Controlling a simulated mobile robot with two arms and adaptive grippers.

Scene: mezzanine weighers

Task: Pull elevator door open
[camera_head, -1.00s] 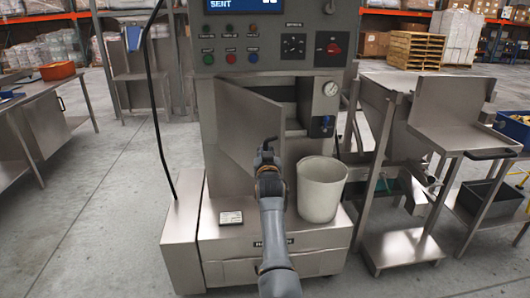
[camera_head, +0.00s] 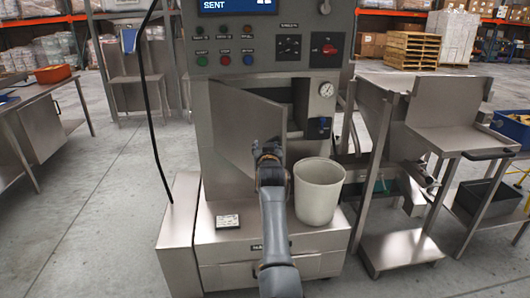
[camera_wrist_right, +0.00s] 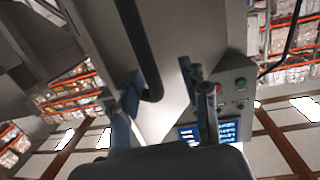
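The grey steel door (camera_head: 238,140) on the front of the machine (camera_head: 230,75) stands partly open in the head view, with a dark gap along its right side. My right gripper (camera_head: 267,150) is in front of the door's lower right part. In the right wrist view my right gripper (camera_wrist_right: 165,105) has its two fingers apart. A dark bent bar (camera_wrist_right: 143,50), which looks like a handle, shows between and beyond the fingers; I cannot tell if they touch it. My left gripper is not in view.
A white bin (camera_head: 318,190) stands on the machine's base ledge, close to the right of my arm. A small box (camera_head: 228,221) lies on the ledge to the left. A steel stand (camera_head: 405,245) is at the right, a steel bench (camera_head: 35,120) at the left. Floor at front left is clear.

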